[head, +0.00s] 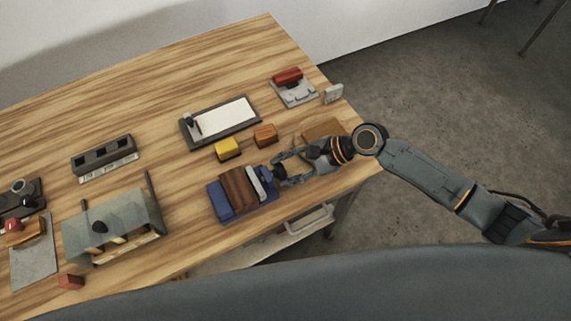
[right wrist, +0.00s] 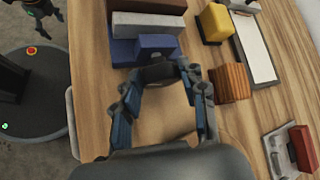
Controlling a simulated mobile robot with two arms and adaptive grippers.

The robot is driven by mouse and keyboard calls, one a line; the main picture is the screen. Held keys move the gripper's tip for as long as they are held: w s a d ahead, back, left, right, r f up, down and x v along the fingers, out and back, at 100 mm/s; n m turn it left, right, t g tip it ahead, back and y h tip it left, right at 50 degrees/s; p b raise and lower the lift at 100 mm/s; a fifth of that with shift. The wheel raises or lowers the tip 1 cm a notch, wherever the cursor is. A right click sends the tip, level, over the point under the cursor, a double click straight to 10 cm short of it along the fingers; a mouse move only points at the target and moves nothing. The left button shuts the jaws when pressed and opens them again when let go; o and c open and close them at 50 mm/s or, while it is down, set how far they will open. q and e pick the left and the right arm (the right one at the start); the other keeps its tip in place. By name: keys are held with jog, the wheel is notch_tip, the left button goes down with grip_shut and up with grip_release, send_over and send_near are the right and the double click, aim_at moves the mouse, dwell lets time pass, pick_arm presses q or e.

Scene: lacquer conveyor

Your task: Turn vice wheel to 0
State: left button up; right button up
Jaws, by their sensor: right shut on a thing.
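The blue vice (head: 219,210) stands near the table's front edge in the head view, with a brown wood block (head: 238,188) and a pale jaw plate (head: 259,181) across it. It also shows at the top of the right wrist view (right wrist: 125,53). My right gripper (head: 279,174) reaches in from the right to the vice's right end, its fingers closed around a dark part there, the vice wheel. The fingers hide most of the wheel, and no mark on it can be read. My left gripper seems to show, small, at the wrist view's top left (right wrist: 40,14); its fingers are unclear.
A yellow block (head: 228,149) and an orange-brown block (head: 265,135) lie behind the vice. A framed white board (head: 225,117) and a grey stand with a red block (head: 294,93) are farther back. A glass-topped fixture (head: 110,225) stands left. A drawer handle (head: 310,221) juts out below the table edge.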

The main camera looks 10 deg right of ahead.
dwell(0.4)
jog(key=o, duration=1.1)
jog(key=shift+o, duration=0.2)
jog(key=v, duration=1.2)
jog(key=shift+s+f, duration=0.2)
jog(key=shift+s, duration=0.1)
jog(key=shift+d, duration=0.1)
